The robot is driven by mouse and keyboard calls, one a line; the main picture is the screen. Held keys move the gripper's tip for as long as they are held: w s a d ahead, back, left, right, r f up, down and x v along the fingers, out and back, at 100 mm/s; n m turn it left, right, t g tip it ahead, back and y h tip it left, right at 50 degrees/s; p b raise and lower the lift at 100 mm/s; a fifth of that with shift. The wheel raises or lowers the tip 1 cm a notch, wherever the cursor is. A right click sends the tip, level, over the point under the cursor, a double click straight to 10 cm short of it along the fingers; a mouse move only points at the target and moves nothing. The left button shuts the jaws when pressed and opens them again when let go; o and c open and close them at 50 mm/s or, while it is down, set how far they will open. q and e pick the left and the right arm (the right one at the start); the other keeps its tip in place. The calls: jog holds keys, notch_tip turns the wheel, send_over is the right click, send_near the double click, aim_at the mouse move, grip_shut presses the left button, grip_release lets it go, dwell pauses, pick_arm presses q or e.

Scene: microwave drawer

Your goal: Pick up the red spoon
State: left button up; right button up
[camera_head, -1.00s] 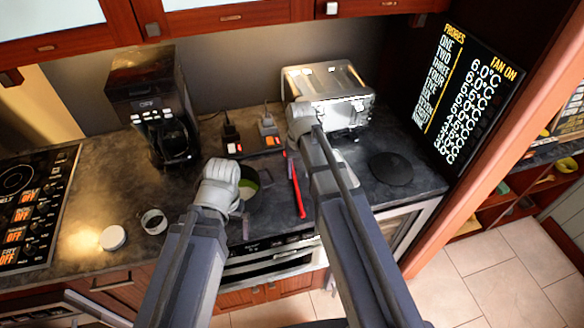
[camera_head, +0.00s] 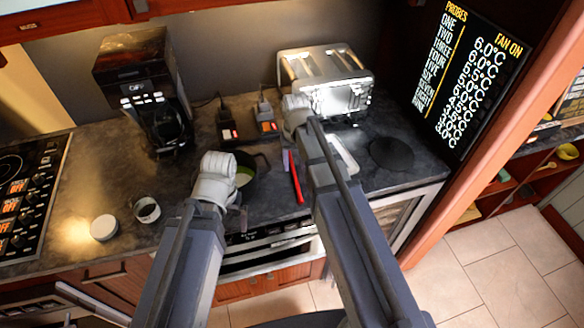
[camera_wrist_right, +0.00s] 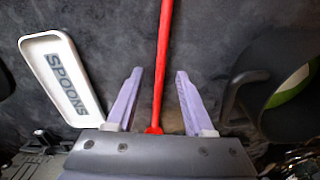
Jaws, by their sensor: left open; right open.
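The red spoon (camera_head: 297,182) lies on the dark countertop, left of my right forearm in the head view. In the right wrist view its long red handle (camera_wrist_right: 164,50) runs between the two pale purple fingers of my right gripper (camera_wrist_right: 159,73). The fingers are apart, with a gap on each side of the handle. My right gripper also shows in the head view (camera_head: 288,160), partly hidden by its arm. My left gripper (camera_head: 240,208) is over the front of the counter beside a dark pot; its fingers are mostly hidden.
A white tray marked SPOONS (camera_wrist_right: 62,80) lies left of the spoon in the wrist view. The dark pot (camera_head: 262,170) with green inside is near both grippers. A toaster (camera_head: 330,82), a coffee maker (camera_head: 145,85) and a black disc (camera_head: 392,153) stand around.

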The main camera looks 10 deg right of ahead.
aim_at(294, 173)
notch_tip(294, 173, down, 4)
jog(key=b, duration=0.3)
jog(key=shift+w, duration=0.15)
jog(key=shift+r, duration=0.15)
jog(key=shift+c, duration=0.2)
grip_shut()
